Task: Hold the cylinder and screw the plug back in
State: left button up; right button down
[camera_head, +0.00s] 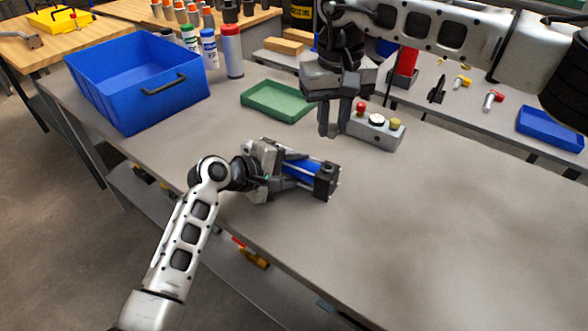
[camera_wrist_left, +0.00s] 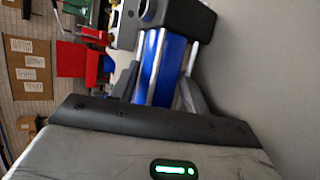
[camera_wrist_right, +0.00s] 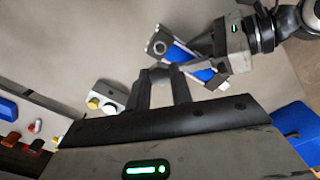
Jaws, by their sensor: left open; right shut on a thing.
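The cylinder (camera_head: 299,169) has a blue barrel, silver rods and black end blocks, and lies on the grey workbench. It also shows in the left wrist view (camera_wrist_left: 160,68) and the right wrist view (camera_wrist_right: 184,57). My left gripper (camera_head: 287,174) is open, with its fingers on either side of the blue barrel; contact cannot be told. My right gripper (camera_head: 328,131) points down above the bench, beyond the cylinder's end block. It is shut on a small dark piece, seemingly the plug (camera_wrist_right: 162,73), mostly hidden between the fingertips. A round port shows on the end block.
A control box (camera_head: 375,130) with red, white and yellow buttons stands close to my right gripper. A green tray (camera_head: 276,102), a blue bin (camera_head: 135,88) and several bottles stand farther back. The bench right of the cylinder is clear.

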pick_arm(q)
grip_shut()
pick_arm(e)
send_over(328, 170)
jog(key=shift+f, duration=2.45)
jog(key=shift+f, duration=0.15)
jog(key=shift+f, duration=0.75)
jog(key=shift+f, duration=0.6)
